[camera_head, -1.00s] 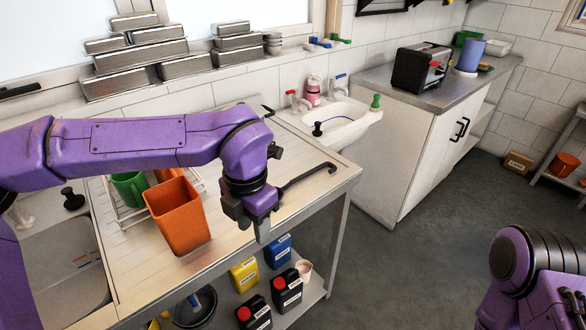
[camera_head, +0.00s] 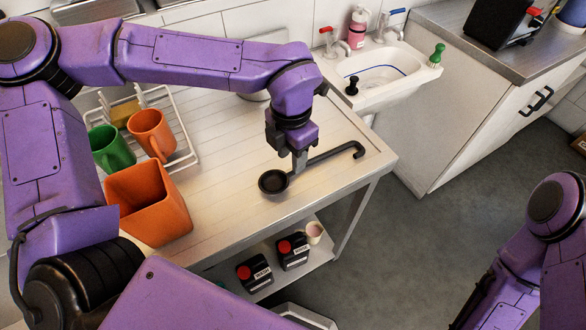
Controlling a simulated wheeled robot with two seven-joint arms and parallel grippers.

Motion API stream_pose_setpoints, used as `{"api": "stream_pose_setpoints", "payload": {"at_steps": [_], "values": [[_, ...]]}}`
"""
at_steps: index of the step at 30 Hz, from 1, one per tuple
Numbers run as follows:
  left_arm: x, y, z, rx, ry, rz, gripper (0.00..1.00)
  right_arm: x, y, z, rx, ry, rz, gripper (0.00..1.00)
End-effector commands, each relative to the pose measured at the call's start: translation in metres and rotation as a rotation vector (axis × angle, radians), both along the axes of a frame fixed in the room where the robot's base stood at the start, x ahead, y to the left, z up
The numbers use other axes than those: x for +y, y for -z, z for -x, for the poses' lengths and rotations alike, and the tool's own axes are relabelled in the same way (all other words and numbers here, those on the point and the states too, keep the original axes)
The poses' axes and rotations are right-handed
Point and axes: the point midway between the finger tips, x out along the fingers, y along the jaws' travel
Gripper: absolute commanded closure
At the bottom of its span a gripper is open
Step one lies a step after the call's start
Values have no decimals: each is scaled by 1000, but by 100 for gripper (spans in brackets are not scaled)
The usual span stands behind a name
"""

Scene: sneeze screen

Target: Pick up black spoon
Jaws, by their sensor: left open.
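The black spoon (camera_head: 335,153) lies on the metal worktop (camera_head: 240,215) near its right front edge, in the head view. Its round bowl points left and its hooked handle end points right. My left gripper (camera_head: 299,170) is open, pointing down, right over the spoon just beside the bowl. Its fingers cover a short part of the handle. I cannot tell whether they touch the spoon. My right arm shows at the lower right, but its fingers are not in view.
An orange container (camera_head: 150,205) stands left on the worktop. Behind it are a green mug (camera_head: 110,148), an orange mug (camera_head: 150,133) and a wire rack (camera_head: 185,125). A white sink (camera_head: 385,75) is beyond. Black bottles (camera_head: 254,275) with red caps stand on the shelf below.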

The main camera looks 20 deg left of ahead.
Motion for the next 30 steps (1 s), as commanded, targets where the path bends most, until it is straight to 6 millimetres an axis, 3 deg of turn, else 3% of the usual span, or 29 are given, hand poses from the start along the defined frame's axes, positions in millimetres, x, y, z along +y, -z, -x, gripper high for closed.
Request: {"api": "stream_pose_setpoints", "payload": {"at_steps": [9, 16, 17, 20, 30], "values": [[-1, 53, -9, 13, -2, -1, 60, 0, -13, -1, -2, 0, 0, 57], [-1, 56, -10, 10, -3, -1, 60, 0, -12, 0, -1, 0, 1, 57], [-1, 56, -10, 11, -3, -1, 66, 0, -12, 0, -1, 0, 1, 57], [-1, 56, -10, 10, -4, -1, 99, 0, -12, 0, -1, 0, 1, 57], [-1, 56, -9, 12, -4, -2, 100, 0, -12, 0, -1, 0, 1, 57]]}}
